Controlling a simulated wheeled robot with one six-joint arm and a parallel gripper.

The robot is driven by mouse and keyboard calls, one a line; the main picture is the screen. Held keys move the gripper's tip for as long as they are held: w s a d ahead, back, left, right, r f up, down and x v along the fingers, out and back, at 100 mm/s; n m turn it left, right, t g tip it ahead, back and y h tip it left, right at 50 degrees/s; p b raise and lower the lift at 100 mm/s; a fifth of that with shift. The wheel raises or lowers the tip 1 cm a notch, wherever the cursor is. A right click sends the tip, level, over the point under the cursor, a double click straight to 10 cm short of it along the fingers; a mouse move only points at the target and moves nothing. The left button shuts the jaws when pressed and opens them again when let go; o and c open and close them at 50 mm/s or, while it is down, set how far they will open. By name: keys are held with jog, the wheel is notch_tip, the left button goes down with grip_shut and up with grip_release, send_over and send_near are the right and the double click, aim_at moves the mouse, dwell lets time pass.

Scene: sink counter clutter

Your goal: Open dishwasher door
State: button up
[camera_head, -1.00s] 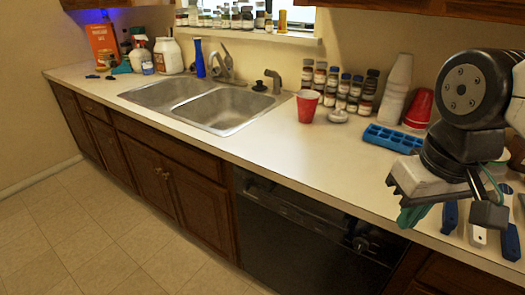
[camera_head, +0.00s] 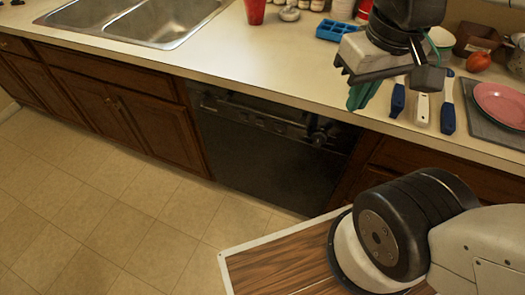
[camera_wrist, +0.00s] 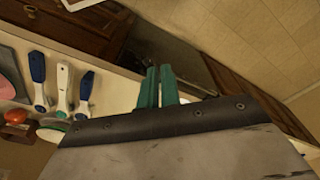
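The dishwasher (camera_head: 262,155) is a black front set under the counter between wooden cabinets. Its door is upright and closed, with a control strip (camera_head: 258,115) along the top and a dark knob (camera_head: 320,135) at the strip's right. My gripper (camera_head: 358,102) is above the counter's front edge, up and right of the dishwasher, apart from the door. In the wrist view my gripper's two green fingers (camera_wrist: 158,72) are close together with nothing seen between them. The dark dishwasher front (camera_wrist: 163,47) shows beyond them, partly hidden by the fingers.
Blue and white handled utensils (camera_head: 422,105) lie on the counter (camera_head: 245,60) right of my gripper, near a pink plate (camera_head: 502,102). A blue tray (camera_head: 335,31) and red cup (camera_head: 255,11) stand behind.

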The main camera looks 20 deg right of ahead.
jog(key=o, duration=0.5)
jog(key=shift+a, duration=0.15)
jog(key=shift+o, duration=0.3)
jog(key=w+a+f+n+g+h, duration=0.2)
jog(key=w+a+f+n+g, duration=0.1)
jog(key=f, duration=0.4)
jog(key=shift+w+a+f+n+g+h, duration=0.3)
jog(key=shift+w+a+g, duration=0.15)
jog(key=shift+w+g, duration=0.35)
jog(key=n+t+h, duration=0.1)
jog(key=t+h, duration=1)
jog(key=h, duration=0.3)
send_near(258, 115)
jog(key=x, duration=1)
jog(key=shift+w+d, duration=0.15)
jog(key=shift+d, duration=0.2)
grip_shut()
